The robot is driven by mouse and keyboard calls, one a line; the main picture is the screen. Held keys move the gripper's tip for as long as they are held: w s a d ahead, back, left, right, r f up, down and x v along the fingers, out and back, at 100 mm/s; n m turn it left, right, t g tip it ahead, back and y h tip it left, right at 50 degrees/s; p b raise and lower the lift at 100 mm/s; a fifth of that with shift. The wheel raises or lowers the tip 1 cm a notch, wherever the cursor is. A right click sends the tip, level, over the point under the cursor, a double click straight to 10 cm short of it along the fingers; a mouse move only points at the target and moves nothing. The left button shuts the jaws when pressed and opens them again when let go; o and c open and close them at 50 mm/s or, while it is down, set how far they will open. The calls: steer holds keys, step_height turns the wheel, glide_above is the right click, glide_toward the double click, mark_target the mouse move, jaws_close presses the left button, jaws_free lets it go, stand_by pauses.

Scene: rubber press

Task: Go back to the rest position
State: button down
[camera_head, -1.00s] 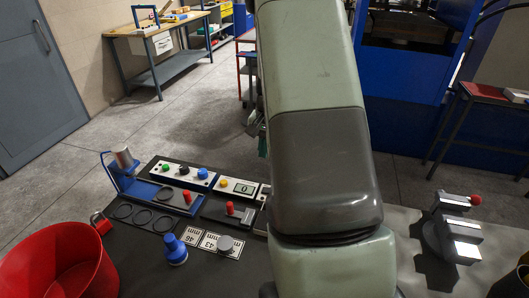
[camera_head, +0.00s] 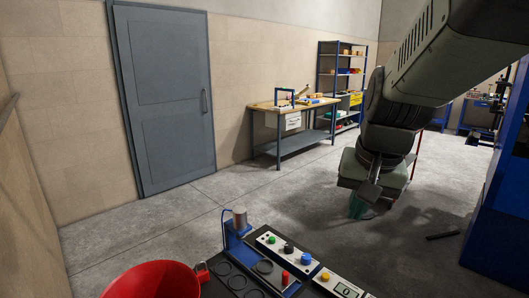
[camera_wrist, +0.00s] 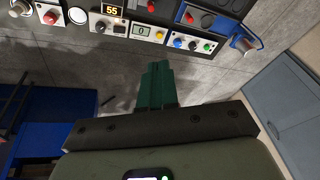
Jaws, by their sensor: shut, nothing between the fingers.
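My gripper (camera_head: 357,206) hangs at the end of my raised arm, above the grey floor beyond the work table and right of the button panel (camera_head: 267,241). In the wrist view its green fingers (camera_wrist: 155,84) are together with nothing between them. They point toward the floor and the panels, touching nothing. The button panel also shows in the wrist view (camera_wrist: 217,48).
The red bin (camera_head: 150,282) stands at the front, beside the tray with round recesses (camera_head: 235,278). A grey cylinder (camera_head: 240,218) is on a blue stand. A workbench (camera_head: 290,106), shelves (camera_head: 343,58) and a grey door (camera_head: 165,95) stand behind. Open floor lies between.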

steer(key=s+a+r+n+t, duration=0.1)
steer(key=s+a+r+n, duration=0.1)
steer(key=s, duration=0.6)
steer(key=s+a+r+n+t, duration=0.1)
steer(key=s+a+r, duration=0.1)
steer(key=s, duration=0.6)
steer(key=shift+a+r+n, duration=0.35)
steer(key=shift+a+n, duration=0.05)
steer(key=shift+a, duration=0.4)
steer(key=c, duration=1.8)
jaws_free()
steer(key=shift+c, duration=0.2)
